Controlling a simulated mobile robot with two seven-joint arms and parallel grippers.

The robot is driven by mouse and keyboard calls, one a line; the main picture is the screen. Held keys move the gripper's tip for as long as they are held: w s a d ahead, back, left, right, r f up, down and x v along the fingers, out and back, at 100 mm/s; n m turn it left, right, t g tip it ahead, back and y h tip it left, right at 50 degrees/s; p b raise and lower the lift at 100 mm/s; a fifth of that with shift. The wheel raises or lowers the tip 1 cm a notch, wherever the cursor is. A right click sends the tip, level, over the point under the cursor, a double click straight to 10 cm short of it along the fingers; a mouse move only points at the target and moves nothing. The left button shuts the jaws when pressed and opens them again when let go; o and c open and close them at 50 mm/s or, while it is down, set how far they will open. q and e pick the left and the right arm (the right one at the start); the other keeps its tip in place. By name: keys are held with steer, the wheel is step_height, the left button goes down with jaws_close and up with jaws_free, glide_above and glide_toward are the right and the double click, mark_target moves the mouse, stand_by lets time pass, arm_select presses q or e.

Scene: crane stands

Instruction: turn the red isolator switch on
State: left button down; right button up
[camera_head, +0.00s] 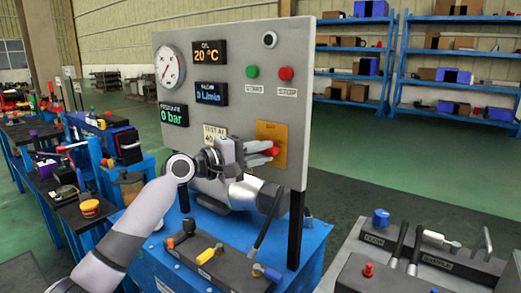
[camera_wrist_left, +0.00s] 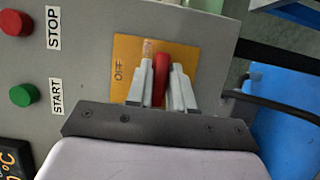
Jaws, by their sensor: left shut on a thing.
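The red isolator switch (camera_head: 271,151) sits on a yellow-orange plate (camera_head: 271,131) at the lower right of the grey upright panel. Its handle lies about level in the head view. My left gripper (camera_head: 257,150) is in front of the plate, with its fingers closed around the red handle. In the left wrist view the red handle (camera_wrist_left: 161,72) stands between the two grey fingers (camera_wrist_left: 161,88), and the plate (camera_wrist_left: 126,48) shows the word OFF beside them. The fingers hide part of the handle. My right gripper is not in view.
A green START button (camera_head: 252,71) and a red STOP button (camera_head: 286,73) sit above the switch on the panel (camera_head: 225,115). A blue bench (camera_head: 315,235) with a lever block (camera_head: 225,262) stands below. A grey control box (camera_head: 440,262) is at right.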

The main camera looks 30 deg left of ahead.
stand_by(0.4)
arm_select(q)
steer(key=c, duration=1.1)
jaws_free()
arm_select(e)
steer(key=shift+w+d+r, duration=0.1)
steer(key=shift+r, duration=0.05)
arm_select(q)
steer(key=v, duration=0.7)
steer(key=shift+b, duration=0.4)
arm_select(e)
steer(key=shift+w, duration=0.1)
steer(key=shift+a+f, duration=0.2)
arm_select(q)
steer(key=shift+a, duration=0.1)
